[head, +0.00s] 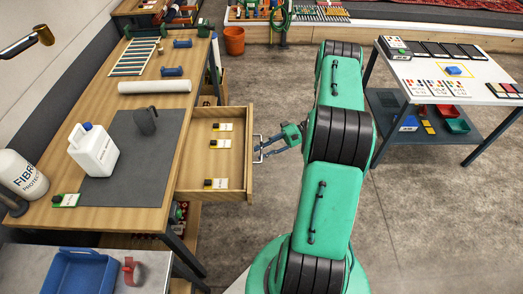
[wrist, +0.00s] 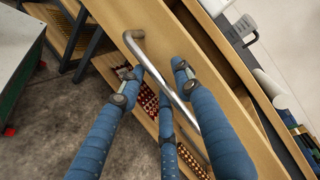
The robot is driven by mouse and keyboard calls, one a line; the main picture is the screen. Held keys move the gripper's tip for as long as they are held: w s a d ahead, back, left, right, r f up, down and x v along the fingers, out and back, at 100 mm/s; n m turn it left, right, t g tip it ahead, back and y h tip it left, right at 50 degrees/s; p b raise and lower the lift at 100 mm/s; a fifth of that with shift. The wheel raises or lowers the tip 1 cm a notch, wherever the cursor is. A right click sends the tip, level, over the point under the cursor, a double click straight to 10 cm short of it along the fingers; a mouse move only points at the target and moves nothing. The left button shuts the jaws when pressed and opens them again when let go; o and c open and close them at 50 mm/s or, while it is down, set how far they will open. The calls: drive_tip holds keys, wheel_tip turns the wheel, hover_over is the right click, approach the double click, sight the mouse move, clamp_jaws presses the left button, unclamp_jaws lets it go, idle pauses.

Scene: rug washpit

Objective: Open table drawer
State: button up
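The wooden table's drawer (head: 212,185) is pulled out on the table's right side. Its inside shows several small black items with yellow and white labels. Its metal handle (wrist: 157,73) is on the drawer front (wrist: 205,75). My gripper (head: 266,147) is at the handle, and in the wrist view its blue fingers (wrist: 157,72) lie on both sides of the bar. Gaps show between the fingertips and the bar, so the gripper looks open around it. Whether any finger touches the bar is hard to tell.
The tabletop (head: 100,215) holds a white jug (head: 94,152), a dark mat, a white roll (head: 154,87) and a white cylinder at left. A second table (head: 470,75) stands at right. An orange bucket (head: 234,40) is behind.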

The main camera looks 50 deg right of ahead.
drive_tip(key=v, duration=1.2)
idle(0.7)
drive_tip(key=w+a+r+n+g+h, duration=0.2)
drive_tip(key=w+a+r+g+h, duration=0.15)
drive_tip(key=a+r, duration=0.9)
drive_tip(key=w+a+r+n+g+h, duration=0.1)
drive_tip(key=w+a+r+g+h, duration=0.25)
drive_tip(key=a+r, duration=0.95)
drive_tip(key=s+a+r+n+t+h, duration=0.1)
drive_tip(key=s+a+r+h, duration=0.15)
drive_tip(key=a+r, duration=0.3)
drive_tip(key=s+a+r+h, duration=0.2)
drive_tip(key=s+a+r, duration=0.2)
drive_tip(key=r, duration=0.3)
drive_tip(key=s+a+r+t+h, duration=0.1)
drive_tip(key=s+a+r+t, duration=0.1)
drive_tip(key=s, duration=0.5)
drive_tip(key=s+a+r+n+t+h, duration=0.1)
drive_tip(key=s+a+r+t+h, duration=0.1)
drive_tip(key=s+a, duration=0.4)
drive_tip(key=shift+s+a+r+t, duration=0.35)
drive_tip(key=shift+a+r+t, duration=0.45)
drive_tip(key=shift+r, duration=0.3)
